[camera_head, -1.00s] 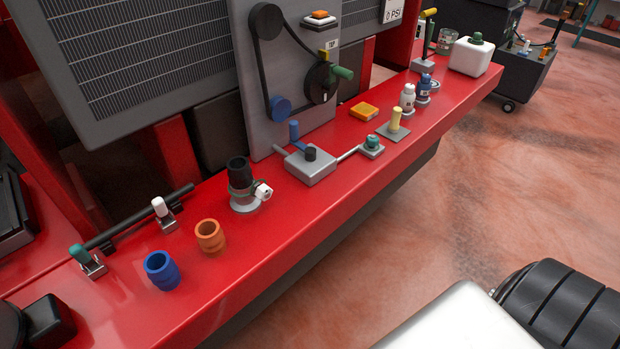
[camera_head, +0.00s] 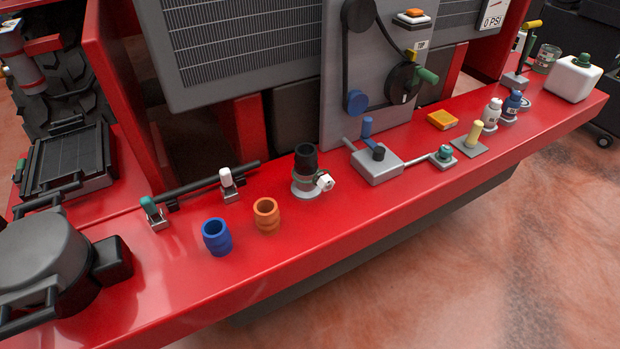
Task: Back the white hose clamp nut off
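The white hose clamp nut (camera_head: 325,182) sits on the right side of a green clamp band around the lower part of a black hose stub (camera_head: 305,161). The stub stands upright on a round grey base (camera_head: 306,193) on the red bench-like ledge (camera_head: 340,222). The nut faces right and toward the front edge. Neither of my grippers shows in this view.
A blue ring-shaped cup (camera_head: 216,238) and an orange one (camera_head: 266,215) stand left of the stub. A grey block with a blue lever (camera_head: 376,165) is close on the right. A dark round pot-like thing (camera_head: 42,262) stands far left. The ledge front is clear.

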